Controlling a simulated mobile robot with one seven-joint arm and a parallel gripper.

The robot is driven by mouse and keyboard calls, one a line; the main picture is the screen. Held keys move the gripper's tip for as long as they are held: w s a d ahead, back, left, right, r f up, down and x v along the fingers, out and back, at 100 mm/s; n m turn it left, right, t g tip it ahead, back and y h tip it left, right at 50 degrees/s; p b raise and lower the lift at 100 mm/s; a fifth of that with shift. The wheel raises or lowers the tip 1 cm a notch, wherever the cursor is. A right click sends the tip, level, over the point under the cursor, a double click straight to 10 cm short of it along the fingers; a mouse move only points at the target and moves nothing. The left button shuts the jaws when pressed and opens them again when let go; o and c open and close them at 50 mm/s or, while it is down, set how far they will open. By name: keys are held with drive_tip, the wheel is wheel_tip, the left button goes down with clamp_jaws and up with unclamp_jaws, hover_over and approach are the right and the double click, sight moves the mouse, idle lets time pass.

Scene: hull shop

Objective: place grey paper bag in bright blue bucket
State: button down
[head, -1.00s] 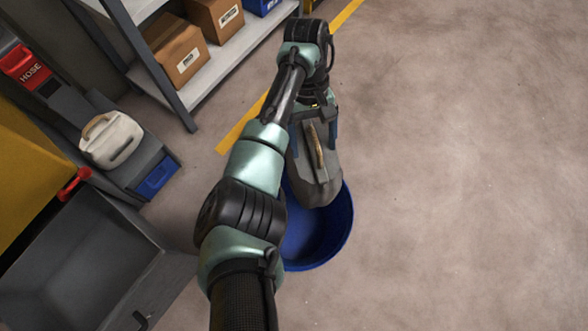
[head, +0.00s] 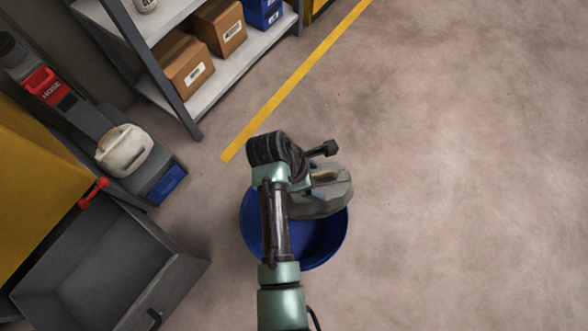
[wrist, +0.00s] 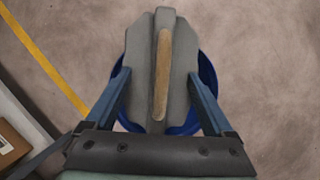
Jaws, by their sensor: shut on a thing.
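The grey paper bag (head: 322,199) has a tan handle strip on top. It is over the right and far part of the bright blue bucket (head: 329,246), which stands on the floor. In the wrist view the bag (wrist: 142,72) fills the space between the blue fingers of my gripper (wrist: 158,92), which is shut on it. The bucket's blue rim (wrist: 207,77) shows beneath and on both sides of the bag. In the head view my arm hides the fingers and part of the bucket. I cannot tell how far the bag is above or inside the rim.
A shelf (head: 236,75) with cardboard boxes (head: 189,67) and blue bins stands at the upper left. An off-white container (head: 124,150) and an open grey box (head: 110,262) are at the left. A yellow line (head: 300,73) crosses the floor. The floor on the right is clear.

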sight(295, 197)
drive_tip(key=s+a+f+n, duration=0.1)
drive_tip(key=s+a+f+n+t+b, duration=0.1)
drive_tip(key=a, duration=0.1)
drive_tip(key=s+a+f+n+b, duration=0.1)
drive_tip(key=shift+a+f+n, duration=0.1)
drive_tip(key=shift+a+n, duration=0.1)
drive_tip(key=shift+n, duration=0.2)
drive_tip(key=shift+s+a+f+t+y+b, duration=0.2)
drive_tip(key=shift+f+t+y+b, duration=0.1)
drive_tip(key=shift+f+b, duration=0.4)
drive_tip(key=shift+n, duration=0.4)
drive_tip(key=f+b, duration=0.9)
drive_tip(key=shift+s+a+f+b, duration=0.2)
drive_tip(key=shift+a+f+b, duration=0.05)
drive_tip(key=shift+a+b, duration=0.15)
wheel_tip(295, 197, down, 18)
drive_tip(key=b, duration=1.1)
drive_tip(key=shift+b, duration=0.3)
drive_tip(key=shift+d+f, duration=0.1)
unclamp_jaws()
drive_tip(key=shift+s+f, duration=0.1)
